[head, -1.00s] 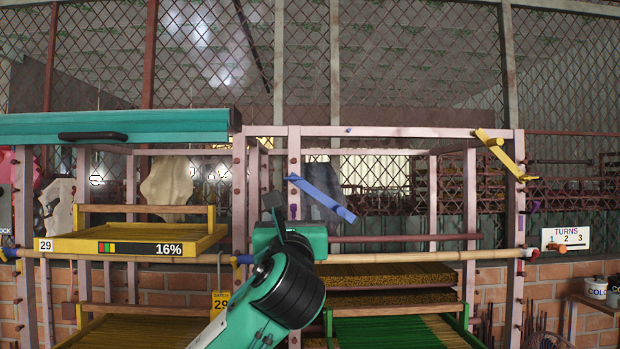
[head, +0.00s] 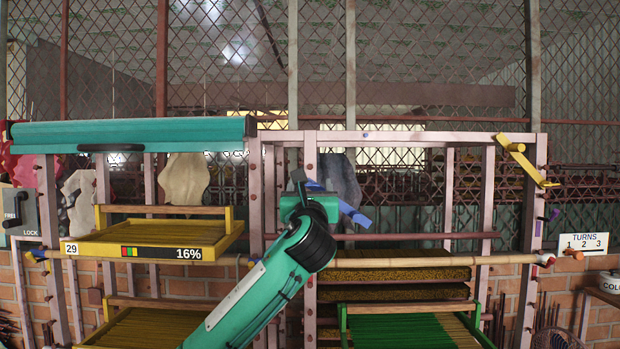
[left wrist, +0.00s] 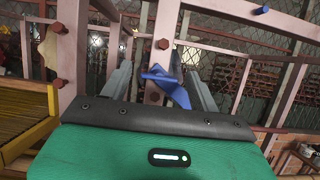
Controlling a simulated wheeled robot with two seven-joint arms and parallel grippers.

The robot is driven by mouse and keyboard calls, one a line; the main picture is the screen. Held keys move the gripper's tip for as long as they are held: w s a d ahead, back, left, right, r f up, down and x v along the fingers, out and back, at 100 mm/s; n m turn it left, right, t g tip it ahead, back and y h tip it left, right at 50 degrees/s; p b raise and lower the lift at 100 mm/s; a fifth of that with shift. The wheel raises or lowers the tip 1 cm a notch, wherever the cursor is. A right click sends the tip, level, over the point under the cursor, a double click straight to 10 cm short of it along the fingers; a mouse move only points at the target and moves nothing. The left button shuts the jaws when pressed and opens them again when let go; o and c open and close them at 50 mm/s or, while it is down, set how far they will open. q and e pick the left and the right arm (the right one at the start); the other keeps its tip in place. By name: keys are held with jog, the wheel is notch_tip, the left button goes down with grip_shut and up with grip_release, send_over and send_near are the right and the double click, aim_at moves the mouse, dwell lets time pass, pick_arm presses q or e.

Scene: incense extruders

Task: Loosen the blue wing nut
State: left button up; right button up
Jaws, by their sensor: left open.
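The long blue piece (head: 350,211), which I take for the blue wing nut, is on the pink frame's middle post. My left gripper (head: 309,186) is in front of it and hides its upper left part. In the left wrist view the blue piece (left wrist: 166,83) shows between the two grey fingers of my left gripper (left wrist: 163,92), which stand apart on either side of it. I see no finger pressing on it. I cannot tell how far the fingertips reach past it. My right gripper is not in view.
A yellow lever (head: 526,160) sits at the frame's upper right. A bamboo pole (head: 430,260) crosses below the blue piece. A yellow tray (head: 160,248) is at left, a green-edged tray (head: 410,325) below right. A teal roller cover (head: 130,132) tops the left bay.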

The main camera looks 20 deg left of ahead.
pick_arm(q)
jog(key=shift+w, duration=0.2)
jog(key=c, duration=1)
